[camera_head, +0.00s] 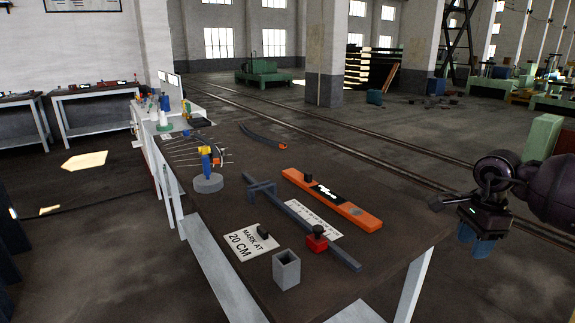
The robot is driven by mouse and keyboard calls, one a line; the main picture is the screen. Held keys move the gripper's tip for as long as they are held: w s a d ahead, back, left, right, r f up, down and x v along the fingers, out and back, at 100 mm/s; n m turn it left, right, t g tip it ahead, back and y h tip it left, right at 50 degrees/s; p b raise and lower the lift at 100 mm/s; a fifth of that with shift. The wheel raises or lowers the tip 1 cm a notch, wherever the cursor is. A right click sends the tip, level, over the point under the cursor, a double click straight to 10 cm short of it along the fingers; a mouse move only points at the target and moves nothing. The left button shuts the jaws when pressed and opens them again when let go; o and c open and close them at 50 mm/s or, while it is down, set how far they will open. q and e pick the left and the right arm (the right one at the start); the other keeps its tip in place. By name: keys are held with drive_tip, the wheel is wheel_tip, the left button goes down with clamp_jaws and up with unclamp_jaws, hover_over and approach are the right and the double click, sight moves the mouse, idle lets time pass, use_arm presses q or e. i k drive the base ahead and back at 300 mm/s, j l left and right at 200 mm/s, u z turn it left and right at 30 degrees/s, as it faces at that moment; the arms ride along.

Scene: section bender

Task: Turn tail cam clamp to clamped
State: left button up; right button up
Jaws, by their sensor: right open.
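A long grey bar (342,257) lies diagonally on the dark bench top. A red block with a black top piece (316,239) sits over the bar near its front end; it may be the tail cam clamp, but no label shows. A grey bracket (262,188) crosses the bar near its far end. The lever position of the red block is too small to tell. My right gripper (473,237) is open and empty, with blue fingers pointing down, right of the bench and well apart from the red block. My left gripper is out of view.
An orange tool with a black knob (358,214) lies behind the bar, beside a white scale strip (310,217). A "MARK AT 20 CM" card (243,243) and an open grey box (286,270) are in front. A yellow-and-blue tool on a round base (208,183) stands left. The right bench corner is clear.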

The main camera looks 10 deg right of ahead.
sight(204, 150)
drive_tip(key=j+z, duration=1.4)
drive_tip(key=i+j+z, duration=0.1)
drive_tip(key=j+z, duration=0.25)
drive_tip(key=j, duration=0.55)
drive_tip(key=j+z, duration=0.35)
drive_tip(key=j, duration=0.5)
drive_tip(key=j+z, duration=0.2)
drive_tip(key=j, duration=0.2)
drive_tip(key=k+j+z, duration=0.2)
drive_tip(key=j, duration=0.2)
drive_tip(key=j+z, duration=0.65)
drive_tip(key=j, duration=0.15)
drive_tip(key=i+j+u, duration=0.1)
drive_tip(key=j+u, duration=0.2)
drive_tip(key=j, duration=0.3)
drive_tip(key=i+j+u, duration=0.1)
drive_tip(key=u, duration=1.35)
